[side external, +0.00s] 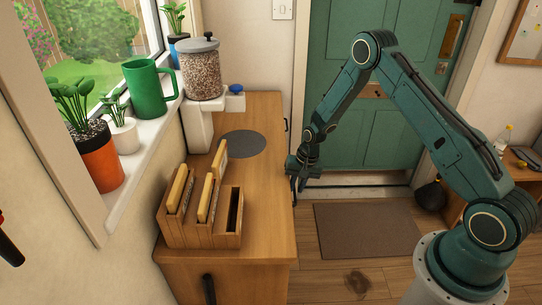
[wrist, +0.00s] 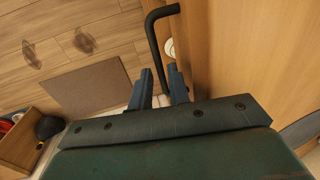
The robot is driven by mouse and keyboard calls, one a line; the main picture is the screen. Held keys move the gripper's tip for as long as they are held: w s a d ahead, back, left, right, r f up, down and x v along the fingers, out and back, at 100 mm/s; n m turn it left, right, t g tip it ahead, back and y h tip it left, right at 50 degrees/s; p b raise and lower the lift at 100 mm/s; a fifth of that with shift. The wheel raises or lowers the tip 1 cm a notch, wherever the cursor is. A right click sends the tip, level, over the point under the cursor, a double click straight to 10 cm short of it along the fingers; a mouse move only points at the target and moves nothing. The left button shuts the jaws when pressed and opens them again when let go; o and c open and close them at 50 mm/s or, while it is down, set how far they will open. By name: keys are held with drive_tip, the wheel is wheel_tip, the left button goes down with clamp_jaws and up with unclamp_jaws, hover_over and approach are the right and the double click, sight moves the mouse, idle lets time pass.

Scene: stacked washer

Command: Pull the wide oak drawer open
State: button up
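A gap shows on the left, and contact cannot be told. In the side view my gripper (side external: 294,188) is at the right-hand face of the oak cabinet (side external: 268,200), below its top; the drawer front is hidden there.
On the cabinet top stand a wooden rack (side external: 190,237) with upright pieces, a grey disc (side external: 243,144) and a jar dispenser (side external: 202,78). Another black handle (side external: 208,289) is on the near face. A brown mat (side external: 370,230) lies on open floor to the right.

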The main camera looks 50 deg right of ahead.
drive_tip(key=shift+f, duration=0.35)
clamp_jaws()
drive_tip(key=s+d, duration=1.4)
drive_tip(key=shift+s+d, duration=0.4)
unclamp_jaws()
